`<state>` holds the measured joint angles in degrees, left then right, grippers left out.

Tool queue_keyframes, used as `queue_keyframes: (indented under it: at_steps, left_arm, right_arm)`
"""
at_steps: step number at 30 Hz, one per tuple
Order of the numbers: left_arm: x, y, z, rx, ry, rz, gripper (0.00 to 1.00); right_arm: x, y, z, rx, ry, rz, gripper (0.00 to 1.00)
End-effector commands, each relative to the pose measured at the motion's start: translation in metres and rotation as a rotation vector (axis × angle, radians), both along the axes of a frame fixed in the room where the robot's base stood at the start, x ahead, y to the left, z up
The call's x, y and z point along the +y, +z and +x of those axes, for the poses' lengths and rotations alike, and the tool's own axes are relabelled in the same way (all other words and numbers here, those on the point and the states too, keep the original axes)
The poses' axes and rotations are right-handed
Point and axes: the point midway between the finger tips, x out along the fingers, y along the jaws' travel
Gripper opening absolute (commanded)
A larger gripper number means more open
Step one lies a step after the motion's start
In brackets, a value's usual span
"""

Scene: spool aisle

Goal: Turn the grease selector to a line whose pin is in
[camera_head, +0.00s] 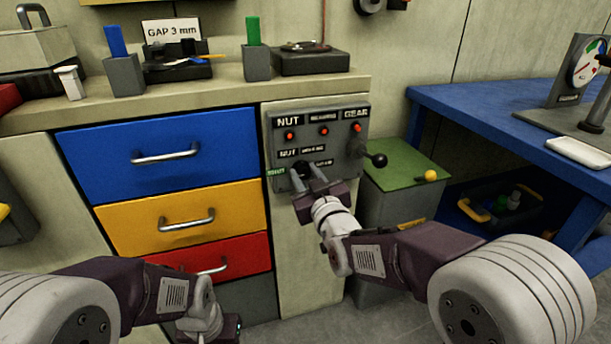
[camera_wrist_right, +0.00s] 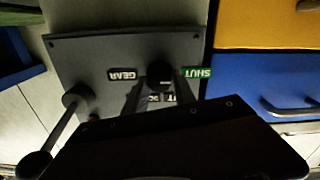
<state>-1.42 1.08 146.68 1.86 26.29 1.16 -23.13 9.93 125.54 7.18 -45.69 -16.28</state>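The grey grease panel (camera_head: 345,130) is on the cabinet front, with NUT, a small unreadable middle label and GEAR along its top. A red-orange pin or lamp (camera_head: 290,136) shows under each; I cannot tell which pins are in. The dark selector knob (camera_head: 305,167) is low on the panel, and also in the right wrist view (camera_wrist_right: 160,74), between the GEAR label (camera_wrist_right: 122,74) and the green SHUT label (camera_wrist_right: 197,72). Its pointing direction is unclear. My right gripper (camera_head: 309,178) is open, its fingers either side of the knob with gaps. My left gripper (camera_head: 212,328) is low, its fingers unclear.
A lever with a black ball (camera_head: 378,160) sticks out at the panel's right. A green-topped cabinet (camera_head: 400,172) with a yellow ball (camera_head: 431,175) stands beside it. Blue, yellow and red drawers (camera_head: 160,150) are left. A blue bench (camera_head: 480,110) is right.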

Motion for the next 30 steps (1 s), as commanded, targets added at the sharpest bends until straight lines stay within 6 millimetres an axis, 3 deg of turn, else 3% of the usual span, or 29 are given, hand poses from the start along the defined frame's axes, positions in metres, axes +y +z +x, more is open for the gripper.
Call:
queue_keyframes:
  at_steps: [1, 3, 16, 30]
  left_arm:
    - [0.0, 0.0, 0.0, 0.0, 0.0, 0.0, 0.36]
    - [0.0, 0.0, 0.0, 0.0, 0.0, 0.0, 0.36]
    - [0.0, -0.005, 0.0, 0.0, 0.0, 0.0, 0.36]
    - [0.0, -0.021, 0.0, 0.0, 0.0, 0.0, 0.36]
  right_arm:
    - [0.0, 0.0, 0.0, 0.0, 0.0, 0.0, 0.15]
    - [0.0, 0.0, 0.0, 0.0, 0.0, 0.0, 0.0]
    - [0.0, -0.001, 0.0, 0.03, 0.0, 0.092, 0.0]
    - [-0.001, -0.002, 0.0, 0.157, 0.0, 0.487, 0.0]
